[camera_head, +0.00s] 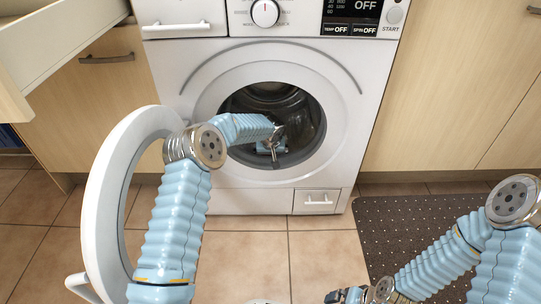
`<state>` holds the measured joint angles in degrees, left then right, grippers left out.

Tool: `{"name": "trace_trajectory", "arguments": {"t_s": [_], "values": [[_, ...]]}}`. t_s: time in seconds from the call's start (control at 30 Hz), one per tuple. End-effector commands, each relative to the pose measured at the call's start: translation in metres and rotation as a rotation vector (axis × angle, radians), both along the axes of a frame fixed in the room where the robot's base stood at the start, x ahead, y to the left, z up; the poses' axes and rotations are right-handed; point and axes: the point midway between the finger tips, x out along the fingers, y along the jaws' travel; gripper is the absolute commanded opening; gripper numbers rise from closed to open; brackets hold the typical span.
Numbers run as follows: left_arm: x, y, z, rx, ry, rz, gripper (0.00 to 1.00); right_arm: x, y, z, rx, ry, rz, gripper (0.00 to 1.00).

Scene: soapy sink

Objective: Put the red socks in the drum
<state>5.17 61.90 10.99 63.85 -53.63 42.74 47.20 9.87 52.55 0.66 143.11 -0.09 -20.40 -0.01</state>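The washing machine (350,160) stands ahead with its round door (100,200) swung open to the left. Its dark drum (311,110) is open to view. My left arm reaches through the door opening, and my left gripper (274,157) is at the drum, pointing down. It is too small to tell whether its fingers are open or shut. I see no red socks in this view. My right gripper (335,297) is low at the bottom edge, partly cut off, away from the machine. Its fingers cannot be made out.
An open drawer (62,38) juts out at the upper left. Wooden cabinets (462,90) flank the machine. A dark dotted mat (385,222) lies on the tiled floor at the right. The floor (240,255) in front of the machine is clear.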

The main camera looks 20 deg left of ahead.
Motion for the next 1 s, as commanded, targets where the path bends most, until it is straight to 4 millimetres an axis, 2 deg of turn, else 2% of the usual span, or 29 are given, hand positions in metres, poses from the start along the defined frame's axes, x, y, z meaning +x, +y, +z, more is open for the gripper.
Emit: {"name": "trace_trajectory", "arguments": {"t_s": [0.27,0.4,0.7,0.8,1.0], "values": [[0.000,0.000,0.005,0.000,0.000,0.001,1.00,0.000,0.000,0.005,0.000,0.000,0.000,1.00],[-0.001,0.000,0.022,-0.001,-0.001,0.000,1.00,-0.001,0.000,0.021,0.000,0.002,0.002,1.00],[-0.022,-0.006,0.071,0.001,-0.001,-0.001,1.00,-0.001,0.001,0.025,0.002,0.005,0.003,1.00],[-0.026,-0.007,0.079,0.000,-0.001,0.000,1.00,-0.001,0.000,0.026,0.002,0.006,0.003,1.00],[-0.028,-0.007,0.082,0.000,0.001,0.000,1.00,-0.001,0.001,0.026,0.002,0.006,0.003,1.00]]}}
